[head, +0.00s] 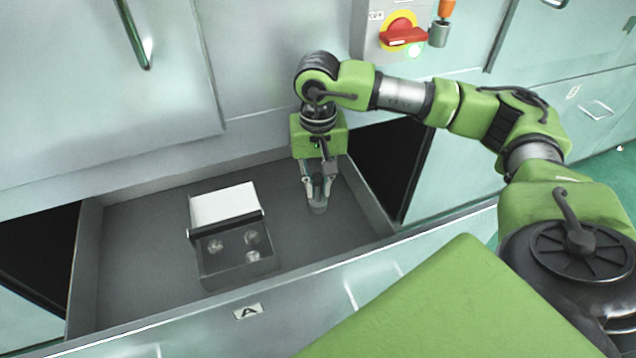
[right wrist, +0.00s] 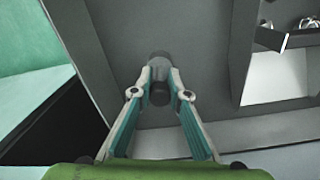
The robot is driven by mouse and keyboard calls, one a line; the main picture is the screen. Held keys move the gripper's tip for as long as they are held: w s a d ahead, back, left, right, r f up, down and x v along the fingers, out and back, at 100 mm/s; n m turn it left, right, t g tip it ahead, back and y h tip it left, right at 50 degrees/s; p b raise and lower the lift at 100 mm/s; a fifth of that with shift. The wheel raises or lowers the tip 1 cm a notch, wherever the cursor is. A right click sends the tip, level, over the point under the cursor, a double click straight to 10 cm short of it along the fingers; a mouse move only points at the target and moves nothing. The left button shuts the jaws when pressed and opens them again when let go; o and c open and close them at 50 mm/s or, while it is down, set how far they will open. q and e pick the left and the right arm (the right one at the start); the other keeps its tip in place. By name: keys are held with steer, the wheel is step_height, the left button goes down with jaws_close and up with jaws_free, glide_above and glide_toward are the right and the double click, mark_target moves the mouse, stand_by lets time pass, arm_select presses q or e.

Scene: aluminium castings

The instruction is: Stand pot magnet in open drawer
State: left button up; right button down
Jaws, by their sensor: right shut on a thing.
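The open drawer (head: 135,250) is grey inside and carries a label A on its front. My right gripper (head: 318,182) reaches down into its right part, shut on the pot magnet (head: 317,207), a small grey cylinder. The pot magnet also shows in the right wrist view (right wrist: 158,64), with a dark round part between the fingertips (right wrist: 160,94). It looks upright, at or close to the drawer floor; I cannot tell whether it touches. The fingers hide part of it. My left gripper is not in view.
A dark holder (head: 238,268) with several round shiny parts and a white panel (head: 225,204) stands in the drawer, left of my right gripper. The drawer's left part is clear. A red rotary switch (head: 403,37) and an orange-topped grey cylinder (head: 439,35) are on the cabinet front.

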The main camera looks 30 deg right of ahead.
steer(key=c, duration=2)
jaws_free()
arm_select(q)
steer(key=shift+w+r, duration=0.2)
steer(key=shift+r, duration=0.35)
arm_select(e)
steer(key=shift+o, duration=0.2)
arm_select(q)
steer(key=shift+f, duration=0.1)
arm_select(e)
steer(key=shift+r, duration=0.25)
arm_select(q)
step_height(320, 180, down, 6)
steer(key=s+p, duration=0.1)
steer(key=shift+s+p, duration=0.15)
steer(key=shift+p, duration=0.2)
arm_select(e)
step_height(320, 180, up, 12)
steer(key=shift+f, duration=0.15)
